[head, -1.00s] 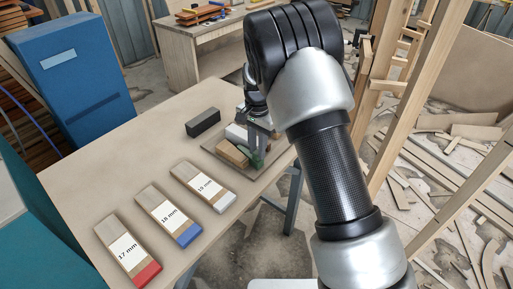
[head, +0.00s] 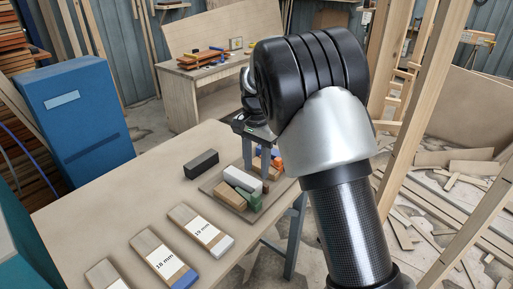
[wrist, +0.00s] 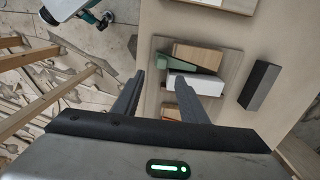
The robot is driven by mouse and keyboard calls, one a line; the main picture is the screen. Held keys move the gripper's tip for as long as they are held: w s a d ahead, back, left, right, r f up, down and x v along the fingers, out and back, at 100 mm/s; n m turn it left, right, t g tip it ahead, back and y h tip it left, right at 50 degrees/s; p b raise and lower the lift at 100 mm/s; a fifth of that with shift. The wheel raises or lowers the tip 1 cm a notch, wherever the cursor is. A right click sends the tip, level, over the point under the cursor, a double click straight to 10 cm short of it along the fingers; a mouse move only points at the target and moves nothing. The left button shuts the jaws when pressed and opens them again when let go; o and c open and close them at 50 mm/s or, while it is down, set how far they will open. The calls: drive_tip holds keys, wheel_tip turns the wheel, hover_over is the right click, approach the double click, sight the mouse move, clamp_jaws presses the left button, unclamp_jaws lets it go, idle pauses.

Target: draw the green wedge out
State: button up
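The green wedge (head: 248,200) lies on a grey-brown tray (head: 213,185) on the table, among other blocks. A tan block (head: 229,195) lies beside it, and a white block (head: 243,180) lies behind. In the wrist view the green wedge (wrist: 182,65) shows between the tan block (wrist: 205,57) and the white block (wrist: 197,84). My gripper (wrist: 159,80) is open, with its two grey fingers wide apart and nothing between them. It hangs above the tray's far side in the head view, clear of the wedge.
A black block (head: 201,163) lies on the table left of the tray. Orange and reddish-brown pieces (head: 274,161) sit at the tray's far end. Labelled strips, such as the 19 mm one (head: 201,230), lie in front. Wooden posts (head: 430,110) stand to the right.

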wheel_tip(320, 180, up, 7)
idle(0.3)
